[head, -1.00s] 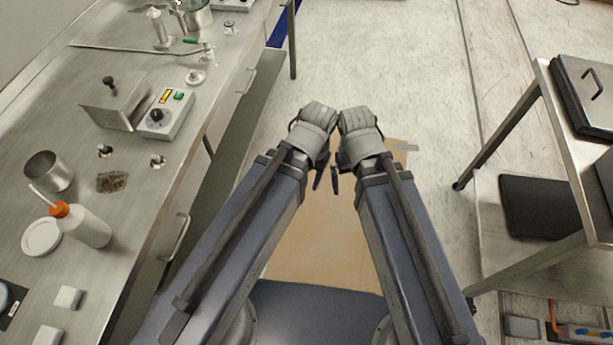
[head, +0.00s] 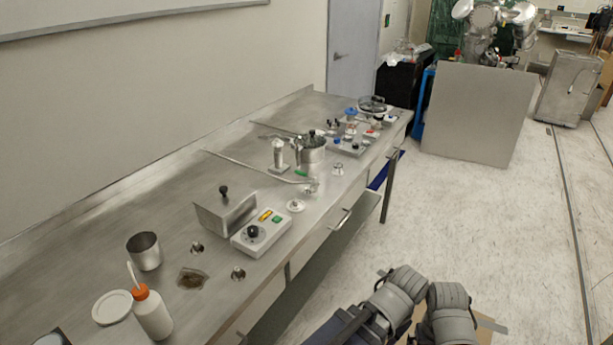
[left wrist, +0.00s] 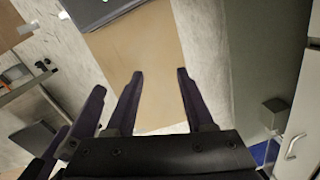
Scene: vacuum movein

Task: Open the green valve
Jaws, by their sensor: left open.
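The green valve handle (head: 301,172) is a small green lever on the metal pipework on the bench, beside the steel pot (head: 312,150) in the head view. My left gripper (left wrist: 160,77) is open and empty in the left wrist view, over a tan board and the floor. My right gripper (left wrist: 82,110) shows beside it with its fingers apart and nothing between them. In the head view only my wrists show at the bottom; the fingers are hidden. Both grippers are well away from the valve.
The steel bench (head: 110,230) runs along the left wall. A control box (head: 262,233), a steel cup (head: 144,251) and a white bottle (head: 152,312) stand on its near part. Glassware stands farther back. The floor (head: 470,210) right of the bench is clear up to a grey panel (head: 478,110).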

